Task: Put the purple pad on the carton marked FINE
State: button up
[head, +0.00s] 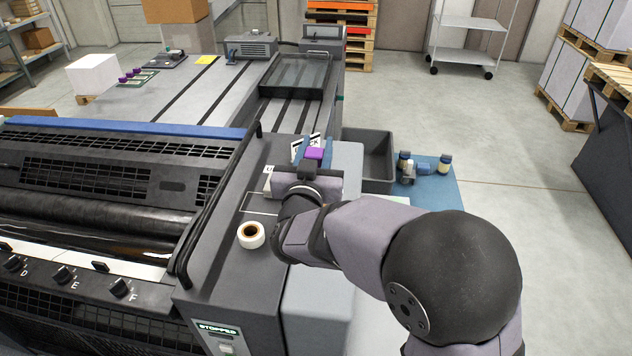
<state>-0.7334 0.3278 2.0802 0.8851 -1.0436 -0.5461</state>
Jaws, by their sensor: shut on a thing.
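My gripper (308,166) is over the grey end housing of the machine, right of the middle of its top. It is shut on the purple pad (315,153), which shows as a small purple block at its tips. Blue surfaces and white labels with black print (298,149) show just behind the pad, partly hidden by it and my gripper. Another label beginning with U (268,171) is to the left. I cannot read the word FINE on anything, so I cannot tell which thing is that carton.
A white tape roll (251,235) and an outlined rectangle (260,204) are on the housing. A dark open bin (368,155) stands to the right, beside a blue surface with several small bottles (444,164). A black rail (215,205) runs along the left. A dark tray (297,77) is farther back.

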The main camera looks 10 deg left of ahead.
notch_tip(320, 180, down, 8)
jog(key=p, duration=0.1)
jog(key=shift+r, duration=0.25)
dwell(0.4)
jog(key=shift+f, duration=0.15)
jog(key=o, duration=1)
jog(key=shift+o, duration=0.2)
jog(key=s+b, duration=0.3)
jog(key=s, duration=0.9)
jog(key=shift+r, duration=0.2)
